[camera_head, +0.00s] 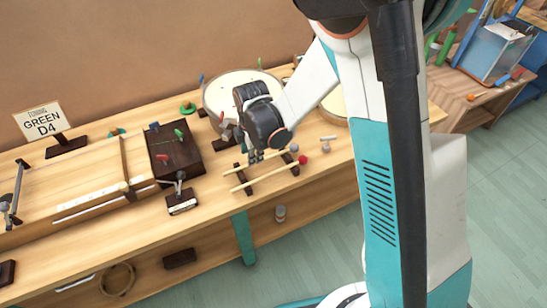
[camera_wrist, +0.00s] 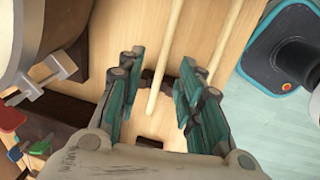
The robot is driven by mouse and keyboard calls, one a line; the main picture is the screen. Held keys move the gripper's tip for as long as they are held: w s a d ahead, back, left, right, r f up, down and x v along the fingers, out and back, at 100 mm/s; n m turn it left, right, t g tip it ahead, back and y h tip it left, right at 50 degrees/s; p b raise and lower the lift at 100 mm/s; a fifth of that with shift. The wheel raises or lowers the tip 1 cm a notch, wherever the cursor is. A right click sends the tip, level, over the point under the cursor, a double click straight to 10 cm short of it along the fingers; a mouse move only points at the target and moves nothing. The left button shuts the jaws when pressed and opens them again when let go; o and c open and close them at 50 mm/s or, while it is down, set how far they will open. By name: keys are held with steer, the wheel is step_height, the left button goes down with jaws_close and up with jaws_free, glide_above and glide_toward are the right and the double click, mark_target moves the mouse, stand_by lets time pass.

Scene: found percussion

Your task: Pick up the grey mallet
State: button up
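The grey mallet (camera_head: 294,148) lies across a dark rack (camera_head: 240,181) on the bench, its pale stick running left from a small grey head. My gripper (camera_head: 267,155) is over its stick in the head view, partly hiding it. In the wrist view my gripper (camera_wrist: 161,60) is open, with a pale stick (camera_wrist: 164,62) between the two fingers, apart from both. By its place this looks like the grey mallet; its head is out of that view. A red-headed mallet (camera_head: 302,160) lies parallel, nearer the bench front; its stick (camera_wrist: 219,55) is right of the fingers in the wrist view.
A drum (camera_head: 222,88) stands behind my gripper, with a metal clamp (camera_wrist: 47,80) close on the left in the wrist view. A dark box (camera_head: 175,152) and a long stringed board (camera_head: 90,185) are to the left. A small grey piece (camera_head: 327,142) lies right.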

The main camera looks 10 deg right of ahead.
steer(key=f, duration=0.1)
steer(key=f+b, duration=0.1)
steer(key=f, duration=0.1)
steer(key=f+b, duration=0.1)
steer(key=f, duration=0.1)
steer(key=shift+w+a+f, duration=0.1)
steer(key=shift+a+f, duration=0.05)
steer(key=shift+a, duration=0.2)
jaws_close()
